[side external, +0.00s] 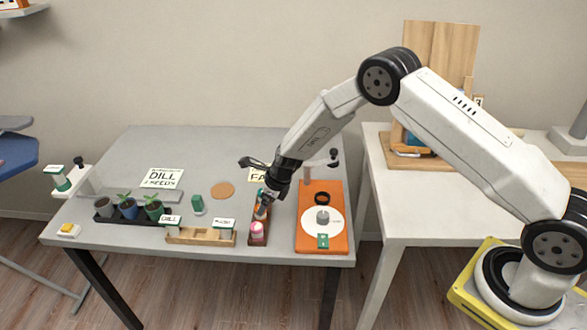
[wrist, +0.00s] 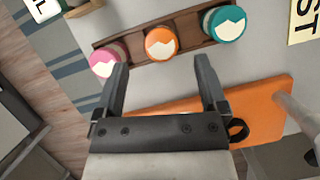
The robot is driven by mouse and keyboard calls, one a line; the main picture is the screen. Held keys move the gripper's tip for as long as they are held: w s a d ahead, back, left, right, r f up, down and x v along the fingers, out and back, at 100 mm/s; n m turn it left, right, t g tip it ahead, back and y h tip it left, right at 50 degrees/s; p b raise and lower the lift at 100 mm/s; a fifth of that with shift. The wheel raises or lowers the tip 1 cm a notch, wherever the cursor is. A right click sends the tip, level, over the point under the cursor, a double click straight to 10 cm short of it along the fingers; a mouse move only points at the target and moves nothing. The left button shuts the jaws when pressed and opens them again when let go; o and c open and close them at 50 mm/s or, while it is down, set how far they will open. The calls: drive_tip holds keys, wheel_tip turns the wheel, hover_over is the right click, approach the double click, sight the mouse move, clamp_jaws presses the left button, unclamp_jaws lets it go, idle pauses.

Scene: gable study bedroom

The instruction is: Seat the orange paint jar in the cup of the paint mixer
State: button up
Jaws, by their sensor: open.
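The orange paint jar (wrist: 160,43) stands in the middle of a brown rack (wrist: 190,22) in the wrist view, between a pink jar (wrist: 104,64) and a teal jar (wrist: 224,24). My gripper (wrist: 163,72) is open and empty, its fingertips just short of the orange jar on either side. In the side view my gripper (side external: 263,206) is low over the rack and largely hides the orange jar. The orange board (side external: 307,243), which looks like the mixer's base, carries a white disc (side external: 311,222) and a black ring (side external: 321,198), perhaps the cup. The ring also shows in the wrist view (wrist: 238,130).
Left of the rack are a wooden block with labels (side external: 200,237), a small green object (side external: 198,205), potted seedlings (side external: 128,209) and a cork disc (side external: 222,190). The pink jar (side external: 256,229) stands at the rack's near end. The back of the table is mostly clear.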

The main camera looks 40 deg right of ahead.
drive_tip(key=shift+f, duration=0.1)
drive_tip(key=shift+x, duration=2.45)
drive_tip(key=shift+w, duration=0.1)
clamp_jaws()
